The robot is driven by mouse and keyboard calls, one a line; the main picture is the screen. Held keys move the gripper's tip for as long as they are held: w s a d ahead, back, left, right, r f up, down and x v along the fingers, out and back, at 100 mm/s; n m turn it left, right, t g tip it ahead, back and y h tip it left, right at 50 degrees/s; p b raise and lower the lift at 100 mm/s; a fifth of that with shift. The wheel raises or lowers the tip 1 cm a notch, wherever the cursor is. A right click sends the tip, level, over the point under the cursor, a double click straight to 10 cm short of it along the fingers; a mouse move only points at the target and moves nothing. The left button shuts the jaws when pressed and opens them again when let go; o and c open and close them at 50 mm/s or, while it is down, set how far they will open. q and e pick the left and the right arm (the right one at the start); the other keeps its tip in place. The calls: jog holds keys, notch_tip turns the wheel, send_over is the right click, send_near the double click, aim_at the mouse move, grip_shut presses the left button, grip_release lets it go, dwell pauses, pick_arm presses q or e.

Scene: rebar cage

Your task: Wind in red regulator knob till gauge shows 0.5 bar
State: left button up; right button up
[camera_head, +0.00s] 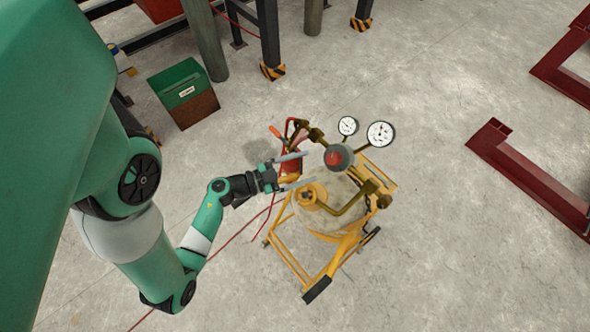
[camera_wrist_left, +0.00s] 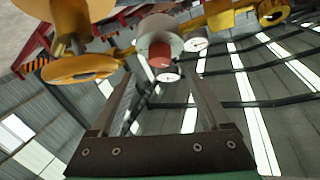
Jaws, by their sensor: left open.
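The red regulator knob (camera_head: 334,158) sits on a grey round regulator body (camera_head: 345,152) above a yellow cylinder cart. Two white gauges stand behind it, a smaller one (camera_head: 348,126) and a larger one (camera_head: 380,133); their needles are too small to read. My left gripper (camera_head: 298,170) is open and empty, to the left of the knob and apart from it, with its fingers pointing toward the regulator. In the left wrist view the red knob (camera_wrist_left: 159,55) shows beyond and between the open fingers, with gauge faces behind it. My right gripper is not in view.
The yellow cart (camera_head: 340,250) stands on open concrete floor. A brass valve (camera_head: 310,196) lies just below the gripper. A red hose (camera_head: 240,232) runs across the floor. A green and brown bin (camera_head: 184,92) stands upper left; dark red steel frames (camera_head: 525,178) lie at right.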

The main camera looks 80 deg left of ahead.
pick_arm(q)
jog(key=shift+v, duration=2.35)
